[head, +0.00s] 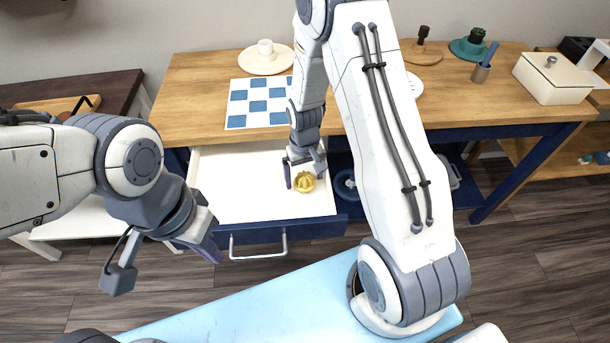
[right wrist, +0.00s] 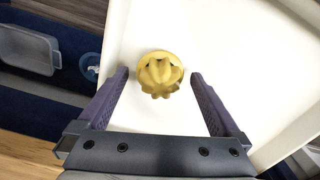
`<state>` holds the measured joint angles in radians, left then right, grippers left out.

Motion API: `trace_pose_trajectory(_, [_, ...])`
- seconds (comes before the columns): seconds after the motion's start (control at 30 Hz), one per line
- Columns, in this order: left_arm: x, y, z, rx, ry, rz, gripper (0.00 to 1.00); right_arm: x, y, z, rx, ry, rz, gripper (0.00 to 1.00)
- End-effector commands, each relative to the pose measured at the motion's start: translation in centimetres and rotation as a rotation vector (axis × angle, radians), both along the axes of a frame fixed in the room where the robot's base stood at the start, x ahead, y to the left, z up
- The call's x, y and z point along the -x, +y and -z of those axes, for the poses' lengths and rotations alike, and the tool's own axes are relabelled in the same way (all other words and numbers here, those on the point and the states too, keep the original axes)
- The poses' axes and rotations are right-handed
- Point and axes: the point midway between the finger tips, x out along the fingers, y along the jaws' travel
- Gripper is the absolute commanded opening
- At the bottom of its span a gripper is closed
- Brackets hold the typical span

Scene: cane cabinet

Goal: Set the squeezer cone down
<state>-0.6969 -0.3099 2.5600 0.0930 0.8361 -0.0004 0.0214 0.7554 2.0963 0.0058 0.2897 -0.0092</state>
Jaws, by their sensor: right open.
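The squeezer cone (head: 304,182) is yellow and ribbed. It rests on the white floor of the open drawer (head: 240,190), toward the drawer's right side. My right gripper (head: 304,172) is inside the drawer at the cone. In the right wrist view the cone (right wrist: 160,74) lies between and just beyond the tips of the open fingers (right wrist: 158,76), with a gap on each side. My left gripper (head: 165,262) is in front of the drawer at the left, with its fingers apart and nothing between them.
The wooden tabletop (head: 200,90) above the drawer holds a checkered mat (head: 258,102), a plate with a white cup (head: 266,58) and a cream box (head: 553,78). The drawer handle (head: 258,246) faces me. A grey bin (right wrist: 30,50) stands on the shelf beside the drawer. The rest of the drawer is bare.

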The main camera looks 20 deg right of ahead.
Motion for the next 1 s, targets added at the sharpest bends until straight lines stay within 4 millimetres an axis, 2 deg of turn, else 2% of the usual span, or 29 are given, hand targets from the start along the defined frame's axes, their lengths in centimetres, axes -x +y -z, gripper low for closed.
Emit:
trace_pose_trajectory(0.17, [0.0,0.0,-0.1,0.0,0.0,0.0,0.0,-0.2,0.0,-2.0,0.0,-0.005,0.0,1.0])
trace_pose_trajectory(0.5, [0.0,0.0,0.0,0.0,0.0,0.0,0.0,-0.2,0.0,-9.2,0.0,-0.006,0.0,1.0])
trace_pose_trajectory(0.77, [0.0,0.0,0.0,0.0,0.0,0.0,0.0,0.0,0.2,-12.1,0.0,-0.002,-0.005,1.0])
trace_pose_trajectory(0.87, [0.0,0.0,0.0,0.0,0.0,0.0,0.0,1.0,2.2,-13.7,-0.004,-0.009,-0.051,1.0])
trace_pose_trajectory(0.97, [0.0,0.0,0.0,0.0,0.0,0.0,0.0,3.9,6.2,-16.3,-0.015,-0.021,-0.158,1.0])
trace_pose_trajectory(1.0, [0.0,0.0,0.0,0.0,0.0,0.0,0.0,5.6,8.1,-17.5,-0.021,-0.026,-0.213,1.0])
